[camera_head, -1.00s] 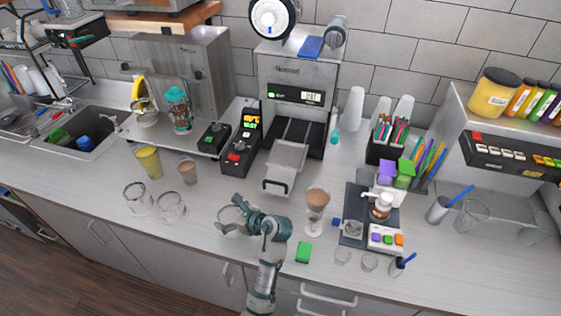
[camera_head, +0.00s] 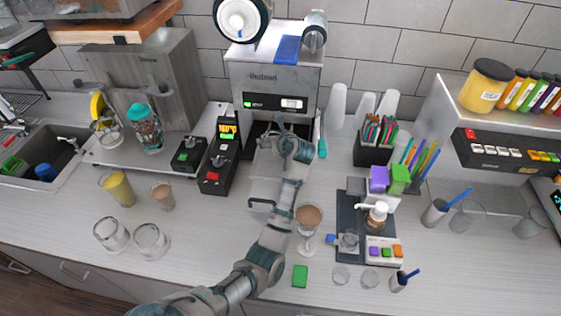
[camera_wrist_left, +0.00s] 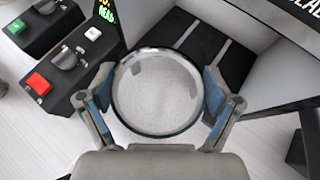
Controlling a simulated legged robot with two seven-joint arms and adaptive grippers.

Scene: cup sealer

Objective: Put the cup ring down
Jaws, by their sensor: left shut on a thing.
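My left gripper (camera_head: 283,142) is at the front of the cup sealer (camera_head: 268,78), above its pulled-out tray (camera_head: 262,190). In the left wrist view, my left gripper (camera_wrist_left: 157,92) is shut on the cup ring (camera_wrist_left: 157,134). The round ring sits between the two blue-padded fingers, one on each side. A pale surface shows within the ring. Behind it is the sealer's dark floor (camera_wrist_left: 205,48) with light strips. The head view hides the ring behind my gripper, and I cannot tell whether it touches the tray. My right gripper is not in view.
A control box (camera_head: 220,158) with a red button stands left of the tray. A filled stemmed glass (camera_head: 308,220) stands close to my forearm on the right. Empty glasses (camera_head: 150,240) stand front left. A dispenser tray (camera_head: 350,215) lies to the right.

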